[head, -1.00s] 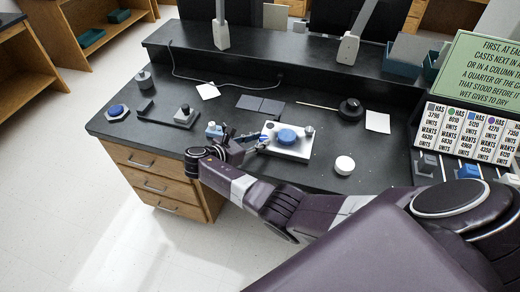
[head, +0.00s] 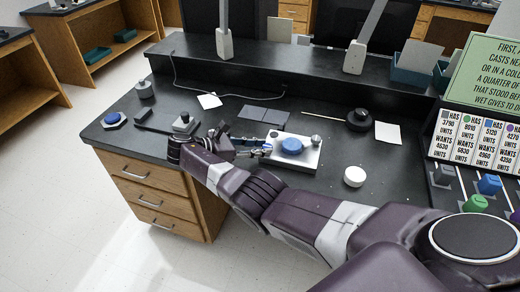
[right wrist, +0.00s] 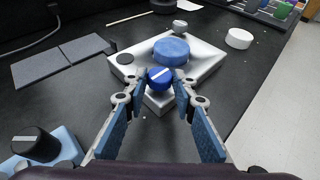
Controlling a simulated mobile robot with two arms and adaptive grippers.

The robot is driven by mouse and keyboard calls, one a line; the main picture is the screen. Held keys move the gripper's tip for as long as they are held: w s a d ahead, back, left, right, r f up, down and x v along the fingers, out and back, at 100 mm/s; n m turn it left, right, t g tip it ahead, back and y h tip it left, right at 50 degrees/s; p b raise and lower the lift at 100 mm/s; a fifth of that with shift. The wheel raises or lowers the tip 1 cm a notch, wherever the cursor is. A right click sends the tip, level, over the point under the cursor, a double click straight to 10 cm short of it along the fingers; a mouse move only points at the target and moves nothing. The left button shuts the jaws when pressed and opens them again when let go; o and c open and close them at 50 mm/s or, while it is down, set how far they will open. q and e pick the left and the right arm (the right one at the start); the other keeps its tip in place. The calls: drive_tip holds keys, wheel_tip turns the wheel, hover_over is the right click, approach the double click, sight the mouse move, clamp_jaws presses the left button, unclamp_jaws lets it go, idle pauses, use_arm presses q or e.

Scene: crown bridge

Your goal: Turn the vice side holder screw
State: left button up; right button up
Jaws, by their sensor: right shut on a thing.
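A silver-white vice plate (head: 310,161) lies on the black bench. It carries a broad blue disc (head: 292,146), a dark round spot and a small grey knob (right wrist: 180,27). A small blue screw knob (right wrist: 160,77) with a white stripe stands at its near side in the right wrist view. My right gripper (right wrist: 160,84) has its blue-padded fingers on either side of this knob, shut on it. In the head view the right gripper (head: 256,148) reaches the plate's left side, and the fingers mostly hide the knob. My left gripper is not in view.
A black knob on a light blue base (right wrist: 37,146) stands close left of my fingers. Dark flat tiles (head: 264,114), a white round piece (head: 354,176) and a black round object (head: 360,120) lie nearby. A raised shelf bounds the back.

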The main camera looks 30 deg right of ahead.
drive_tip(key=shift+d+r, duration=0.15)
drive_tip(key=o, duration=1.1)
drive_tip(key=shift+o, duration=0.2)
drive_tip(key=v, duration=0.7)
drive_tip(key=shift+a, duration=0.25)
